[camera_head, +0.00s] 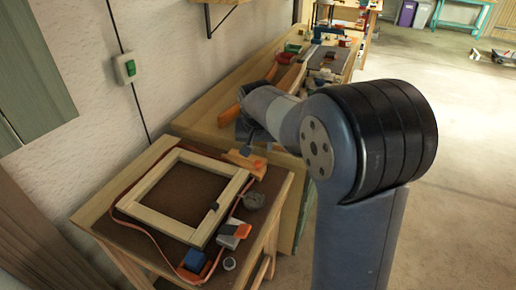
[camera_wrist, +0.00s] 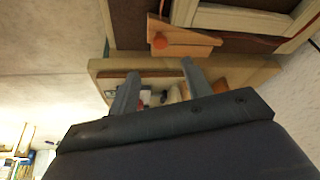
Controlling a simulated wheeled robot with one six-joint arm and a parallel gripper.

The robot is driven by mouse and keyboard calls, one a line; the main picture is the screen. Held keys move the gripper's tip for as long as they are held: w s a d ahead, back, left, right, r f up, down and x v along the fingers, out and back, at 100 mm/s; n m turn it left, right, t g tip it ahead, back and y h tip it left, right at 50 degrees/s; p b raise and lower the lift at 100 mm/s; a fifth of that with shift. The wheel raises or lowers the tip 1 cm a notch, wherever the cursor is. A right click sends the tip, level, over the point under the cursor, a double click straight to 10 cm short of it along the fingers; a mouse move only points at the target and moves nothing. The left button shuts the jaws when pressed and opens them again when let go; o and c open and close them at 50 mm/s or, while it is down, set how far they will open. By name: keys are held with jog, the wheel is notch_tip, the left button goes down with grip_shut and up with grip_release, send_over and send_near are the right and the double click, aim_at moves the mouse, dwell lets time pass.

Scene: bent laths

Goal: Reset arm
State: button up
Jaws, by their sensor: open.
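My arm reaches from the lower right toward the workbench in the head view, and its wrist partly hides my gripper (camera_head: 247,128). In the wrist view my gripper (camera_wrist: 160,67) shows two dark fingers spread apart with nothing held between them. An orange and wooden clamp-like piece (camera_wrist: 178,40) lies beyond the fingertips on the small table. The same piece (camera_head: 244,162) lies at the far corner of the small table in the head view, just below my gripper and apart from it.
A small table (camera_head: 85,214) bears a pale wooden frame (camera_head: 158,182), an orange strap, a blue-and-orange clamp (camera_head: 193,262) and a grey lump (camera_head: 254,200). The long workbench (camera_head: 190,118) behind holds several tools. A wall stands left; open floor (camera_head: 450,150) lies right.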

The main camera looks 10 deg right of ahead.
aim_at(261, 164)
jog(key=p+x, duration=0.1)
jog(key=x, duration=1)
jog(key=shift+s+d, duration=0.4)
jog(key=shift+d, duration=0.15)
jog(key=shift+a+r, duration=0.1)
jog(key=shift+r, duration=0.05)
